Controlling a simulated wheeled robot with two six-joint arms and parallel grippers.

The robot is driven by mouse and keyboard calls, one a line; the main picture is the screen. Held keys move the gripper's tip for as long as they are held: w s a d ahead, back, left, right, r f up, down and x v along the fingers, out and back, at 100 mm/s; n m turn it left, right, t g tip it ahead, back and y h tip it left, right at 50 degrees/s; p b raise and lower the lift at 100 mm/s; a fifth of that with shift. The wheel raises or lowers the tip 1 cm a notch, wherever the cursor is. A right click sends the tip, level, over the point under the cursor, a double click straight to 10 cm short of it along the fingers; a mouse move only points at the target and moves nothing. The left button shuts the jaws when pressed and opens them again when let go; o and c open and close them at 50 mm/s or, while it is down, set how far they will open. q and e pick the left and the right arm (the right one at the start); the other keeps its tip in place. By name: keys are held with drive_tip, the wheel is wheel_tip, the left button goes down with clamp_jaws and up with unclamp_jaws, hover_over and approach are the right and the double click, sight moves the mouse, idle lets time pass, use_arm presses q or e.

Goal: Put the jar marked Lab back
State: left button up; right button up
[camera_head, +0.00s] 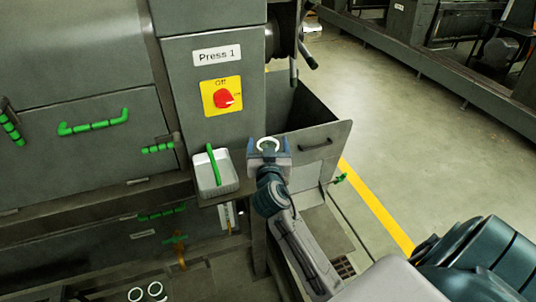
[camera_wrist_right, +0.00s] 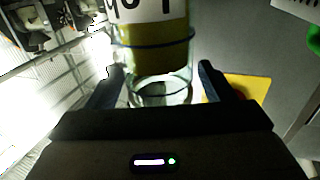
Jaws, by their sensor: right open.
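A clear glass jar (camera_wrist_right: 157,45) with yellow contents and a dark ring shows in the right wrist view. Its white label is cut off by the top edge, so I cannot read the whole marking. In the head view, a pale round rim (camera_head: 267,144), probably this jar's top, sits between the fingers of my right gripper (camera_head: 268,152). The right gripper also shows in the right wrist view (camera_wrist_right: 160,84); its fingers are open on either side of the jar. I cannot tell whether they touch it or what is under the jar. My left gripper is not in view.
The Press 1 panel (camera_head: 190,115) with a red switch (camera_head: 223,98) stands behind. An open metal bin (camera_head: 325,140) is at the right. Two pale rings (camera_head: 145,293) show at bottom left.

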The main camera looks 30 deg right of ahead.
drive_tip(key=shift+w+d+r, duration=0.15)
drive_tip(key=shift+w+d, duration=0.2)
drive_tip(key=shift+w, duration=0.2)
drive_tip(key=shift+w+d+f, duration=0.2)
drive_tip(key=shift+w+f, duration=0.05)
drive_tip(key=shift+w, duration=0.05)
drive_tip(key=shift+s+a, duration=0.1)
drive_tip(key=c, duration=1.4)
drive_tip(key=shift+r, duration=0.15)
